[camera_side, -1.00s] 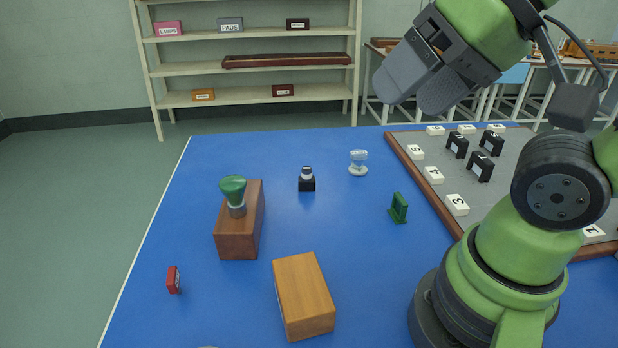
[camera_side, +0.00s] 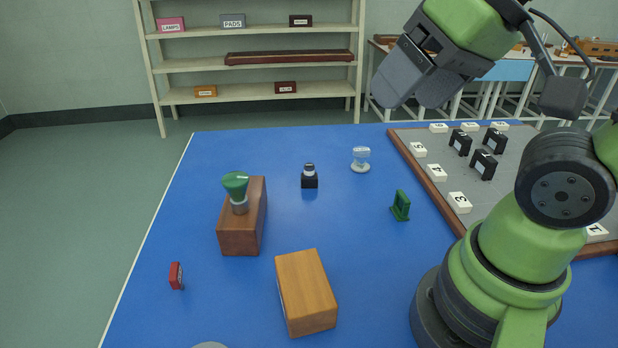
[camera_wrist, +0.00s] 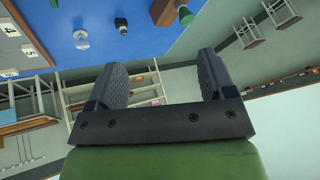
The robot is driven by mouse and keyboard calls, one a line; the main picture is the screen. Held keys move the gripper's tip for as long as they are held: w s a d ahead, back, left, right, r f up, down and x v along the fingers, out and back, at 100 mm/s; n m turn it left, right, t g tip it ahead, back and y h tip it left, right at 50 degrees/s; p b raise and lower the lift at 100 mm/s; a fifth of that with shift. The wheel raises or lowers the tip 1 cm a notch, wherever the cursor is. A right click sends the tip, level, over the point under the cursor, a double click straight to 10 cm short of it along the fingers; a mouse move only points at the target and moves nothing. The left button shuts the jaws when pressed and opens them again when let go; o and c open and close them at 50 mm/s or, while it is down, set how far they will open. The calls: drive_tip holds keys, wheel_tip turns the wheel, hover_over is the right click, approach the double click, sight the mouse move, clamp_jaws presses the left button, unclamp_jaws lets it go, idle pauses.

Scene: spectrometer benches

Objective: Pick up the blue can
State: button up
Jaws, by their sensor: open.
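I see no blue can in either view. My gripper (camera_side: 415,88) is raised at the upper right of the side view, high above the blue table (camera_side: 345,225). Its two grey fingers are apart with nothing between them. In the wrist view my gripper (camera_wrist: 163,68) also shows open and empty, with shelves and floor behind the gap.
On the table are a brown block (camera_side: 238,237) with a green-topped piece (camera_side: 235,183), a tan block (camera_side: 306,293), a red piece (camera_side: 176,276), a black piece (camera_side: 310,180), a glass piece (camera_side: 361,160) and a green stand (camera_side: 400,206). A numbered grey board (camera_side: 435,150) lies right.

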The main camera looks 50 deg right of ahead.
drive_tip(key=w+d+f+n+g+h, duration=0.4)
drive_tip(key=w+d+f+n+h, duration=0.1)
drive_tip(key=w+n, duration=0.15)
drive_tip(key=n+h, duration=0.7)
drive_tip(key=n, duration=0.5)
approach(308, 173)
drive_tip(key=s+d+r, duration=0.3)
drive_tip(key=s+r, duration=0.2)
drive_tip(key=r, duration=0.1)
drive_tip(key=w+f+n+t, duration=0.1)
drive_tip(key=f+n, duration=0.1)
drive_tip(key=f, duration=0.1)
drive_tip(key=w+f+n+t+h, duration=0.1)
drive_tip(key=f+n, duration=0.2)
drive_tip(key=w+a+f+n+t, duration=0.1)
drive_tip(key=w+f+n, duration=0.1)
drive_tip(key=f, duration=0.1)
drive_tip(key=shift+f+n+h, duration=0.1)
drive_tip(key=shift+n+h, duration=0.15)
drive_tip(key=shift+h, duration=0.05)
drive_tip(key=shift+t, duration=0.3)
drive_tip(key=x, duration=0.4)
drive_tip(key=shift+f, duration=0.15)
drive_tip(key=x, duration=0.5)
drive_tip(key=shift+w+d, duration=0.15)
drive_tip(key=shift+d, duration=0.25)
drive_tip(key=shift+c, duration=0.4)
drive_tip(key=c, duration=0.9)
